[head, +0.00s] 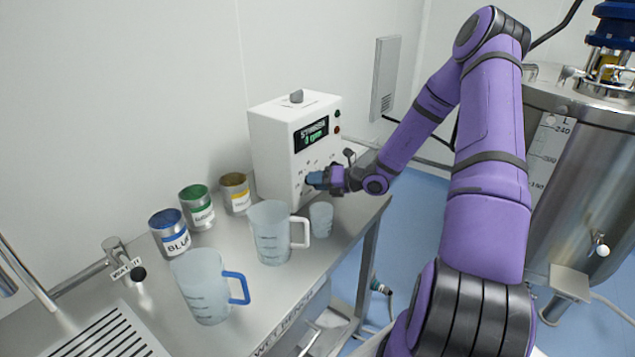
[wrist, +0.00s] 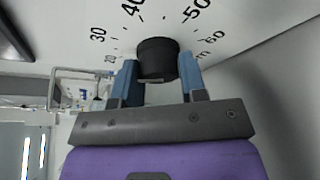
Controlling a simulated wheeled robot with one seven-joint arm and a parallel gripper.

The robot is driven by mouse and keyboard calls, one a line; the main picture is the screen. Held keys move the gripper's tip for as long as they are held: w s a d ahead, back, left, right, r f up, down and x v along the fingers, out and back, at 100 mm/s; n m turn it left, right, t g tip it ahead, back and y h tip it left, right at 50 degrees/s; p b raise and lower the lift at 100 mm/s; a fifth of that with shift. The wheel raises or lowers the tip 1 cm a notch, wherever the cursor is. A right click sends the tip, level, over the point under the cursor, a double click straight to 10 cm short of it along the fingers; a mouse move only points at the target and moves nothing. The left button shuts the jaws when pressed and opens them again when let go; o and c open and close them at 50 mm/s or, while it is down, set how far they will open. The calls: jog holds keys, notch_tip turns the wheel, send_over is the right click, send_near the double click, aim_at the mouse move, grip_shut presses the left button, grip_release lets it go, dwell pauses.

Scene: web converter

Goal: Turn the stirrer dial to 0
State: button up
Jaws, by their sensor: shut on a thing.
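The stirrer control box (head: 275,140) is white and stands on the steel bench against the wall. Its dark display (head: 311,133) is lit with small green characters that I cannot read for certain. My gripper (head: 318,178) is at the lower front of the box and hides the dial in the head view. In the wrist view the black stirrer dial (wrist: 157,57) sits between the two blue fingers of my gripper (wrist: 160,80), which are shut on it. Scale numbers such as 30, 40, 50 and 60 show around it. The dial's pointer mark is not clear.
A clear jug with a white handle (head: 268,235) and a small cup (head: 321,219) stand just in front of the box. A blue-handled jug (head: 203,287) and labelled tins (head: 197,208) are further left. A steel tank (head: 580,190) stands at the right.

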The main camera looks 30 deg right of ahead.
jog(key=n+h, duration=0.3)
jog(key=n, duration=0.1)
jog(key=shift+a, duration=0.1)
jog(key=n+t+h, duration=0.1)
jog(key=n+h, duration=0.1)
jog(key=n, duration=0.2)
jog(key=shift+n+h, duration=0.3)
jog(key=shift+h, duration=0.1)
dwell(0.6)
jog(key=o, duration=0.9)
jog(key=shift+o, duration=0.2)
jog(key=shift+s, duration=0.1)
jog(key=v, duration=1)
jog(key=shift+s, duration=0.35)
